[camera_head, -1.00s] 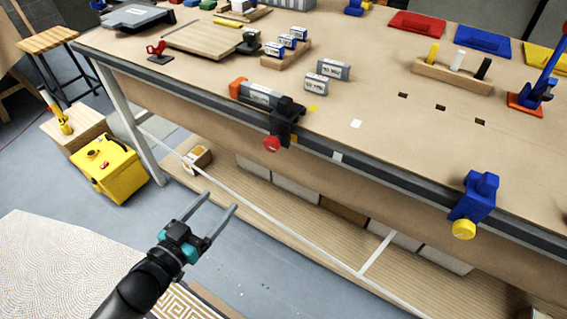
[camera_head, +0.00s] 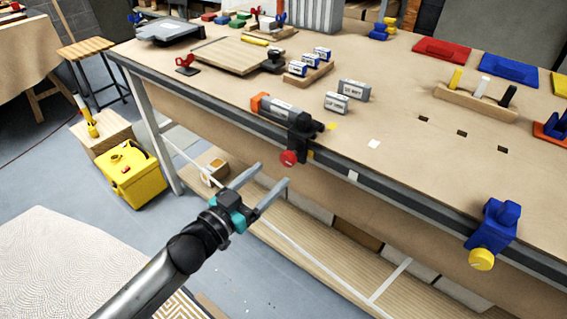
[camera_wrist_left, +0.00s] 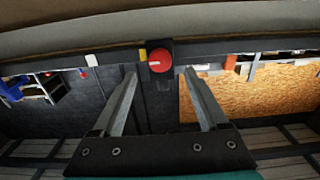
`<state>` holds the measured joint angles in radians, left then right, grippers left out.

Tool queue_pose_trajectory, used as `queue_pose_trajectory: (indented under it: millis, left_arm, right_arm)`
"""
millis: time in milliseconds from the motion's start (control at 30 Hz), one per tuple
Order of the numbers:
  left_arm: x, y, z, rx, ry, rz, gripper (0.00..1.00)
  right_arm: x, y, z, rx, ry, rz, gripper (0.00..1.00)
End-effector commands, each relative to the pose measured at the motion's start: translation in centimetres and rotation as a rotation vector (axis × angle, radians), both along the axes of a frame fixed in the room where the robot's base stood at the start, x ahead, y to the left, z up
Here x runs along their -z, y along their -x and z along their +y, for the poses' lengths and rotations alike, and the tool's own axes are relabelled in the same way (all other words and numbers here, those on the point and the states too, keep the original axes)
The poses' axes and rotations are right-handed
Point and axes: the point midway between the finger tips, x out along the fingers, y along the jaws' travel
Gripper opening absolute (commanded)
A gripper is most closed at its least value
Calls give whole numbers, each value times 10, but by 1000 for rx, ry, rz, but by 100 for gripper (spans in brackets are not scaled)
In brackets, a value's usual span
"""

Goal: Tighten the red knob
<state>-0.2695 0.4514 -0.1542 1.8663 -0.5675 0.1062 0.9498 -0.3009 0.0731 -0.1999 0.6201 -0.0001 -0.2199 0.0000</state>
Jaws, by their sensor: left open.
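The red knob (camera_head: 289,158) is on the lower end of a black clamp (camera_head: 301,136) at the workbench's front edge. In the left wrist view the red knob (camera_wrist_left: 160,55) shows straight ahead, above and beyond the fingertips, with a light line on its face. My left gripper (camera_head: 272,174) is open and empty, just in front of and slightly below the knob, with a gap between them. In the wrist view its two fingers (camera_wrist_left: 158,75) stand apart, one to each side below the knob. My right gripper is not in view.
The workbench (camera_head: 330,160) edge runs across above my left gripper. A blue clamp (camera_head: 493,225) with a yellow knob (camera_head: 481,259) is farther right on the edge. A grey and orange tool (camera_head: 278,108) lies by the black clamp. A yellow case (camera_head: 130,174) is on the floor left.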

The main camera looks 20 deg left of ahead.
Motion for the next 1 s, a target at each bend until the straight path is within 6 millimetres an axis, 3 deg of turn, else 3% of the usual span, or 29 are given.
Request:
queue_pose_trajectory:
  millis: [400,900,1000]
  left_arm:
    - [0,-50,-18,-1,-2,-2,76]
    - [0,-59,-21,-1,0,1,76]
    - [0,-59,-21,-1,0,1,65]
  right_arm:
    - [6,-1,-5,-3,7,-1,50]
    - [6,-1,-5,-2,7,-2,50]
    - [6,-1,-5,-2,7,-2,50]
